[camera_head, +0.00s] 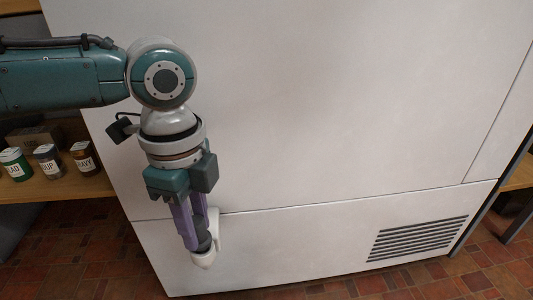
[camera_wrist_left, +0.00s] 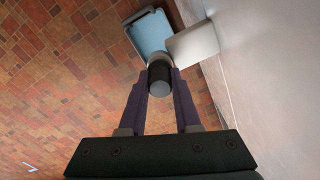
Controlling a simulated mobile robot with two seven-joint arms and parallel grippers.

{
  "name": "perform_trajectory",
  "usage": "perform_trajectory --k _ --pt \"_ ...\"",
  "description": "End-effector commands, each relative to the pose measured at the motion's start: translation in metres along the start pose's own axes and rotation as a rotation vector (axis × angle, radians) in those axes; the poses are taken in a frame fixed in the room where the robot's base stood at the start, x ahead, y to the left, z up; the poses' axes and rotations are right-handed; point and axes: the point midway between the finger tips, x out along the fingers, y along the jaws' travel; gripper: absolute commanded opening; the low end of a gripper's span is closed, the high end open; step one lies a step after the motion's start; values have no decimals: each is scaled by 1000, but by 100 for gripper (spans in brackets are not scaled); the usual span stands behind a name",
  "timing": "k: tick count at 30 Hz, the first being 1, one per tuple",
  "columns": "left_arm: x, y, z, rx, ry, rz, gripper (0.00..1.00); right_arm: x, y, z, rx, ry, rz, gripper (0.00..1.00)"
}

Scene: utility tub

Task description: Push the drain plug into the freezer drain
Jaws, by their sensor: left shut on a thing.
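My left gripper (camera_head: 201,243) points down in front of the freezer's lower left front. Its purple fingers are shut on a dark grey, short cylindrical plug (camera_wrist_left: 158,80). A white drain fitting (camera_head: 206,259) sticks out from the freezer's lower panel, right at the fingertips. In the left wrist view the white fitting (camera_wrist_left: 193,43) lies just beyond the plug, to its upper right. The plug overlaps its near edge there; I cannot tell whether the two touch. The drain's opening is hidden. My right gripper is not in view.
The large white freezer (camera_head: 320,110) has a vent grille (camera_head: 418,240) at its lower right. A light blue tray (camera_wrist_left: 151,33) shows beyond the plug. A wooden shelf (camera_head: 55,188) with several jars stands at the left. The tiled floor (camera_wrist_left: 60,70) looks mostly clear.

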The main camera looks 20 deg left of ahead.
Motion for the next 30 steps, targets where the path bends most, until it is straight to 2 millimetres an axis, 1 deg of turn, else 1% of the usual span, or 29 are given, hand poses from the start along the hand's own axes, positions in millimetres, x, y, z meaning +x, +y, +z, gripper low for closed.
perform_trajectory --k 19,30 --pt "14 0 0 -1 0 0 0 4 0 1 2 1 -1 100" --pt "13 0 0 0 0 1 0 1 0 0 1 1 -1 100"
